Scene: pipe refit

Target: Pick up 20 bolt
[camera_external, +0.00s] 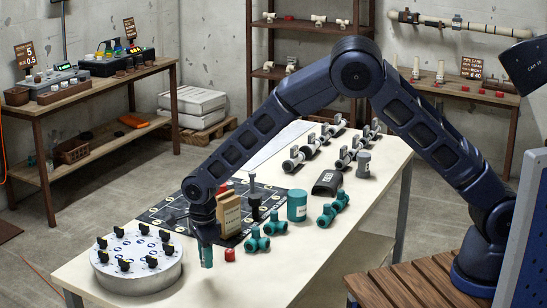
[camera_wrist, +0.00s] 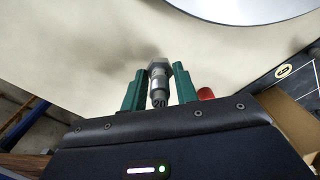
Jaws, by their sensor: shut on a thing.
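My gripper (camera_wrist: 159,88) shows in the wrist view with its two green fingers shut on a grey bolt marked 20 (camera_wrist: 159,82). The bolt's hex head is at the top and its marked end faces the camera. In the external view my gripper (camera_external: 206,256) hangs down near the front edge of the cream table, just right of the round white plate. The bolt cannot be made out there. I cannot tell whether it touches the table.
A round plate with several black knobs (camera_external: 137,262) stands left of my gripper. A red piece (camera_external: 230,255), a tan box (camera_external: 229,214) and green pipe fittings (camera_external: 257,244) are close on the right. A black mat (camera_external: 165,208) lies behind. The table front right is clear.

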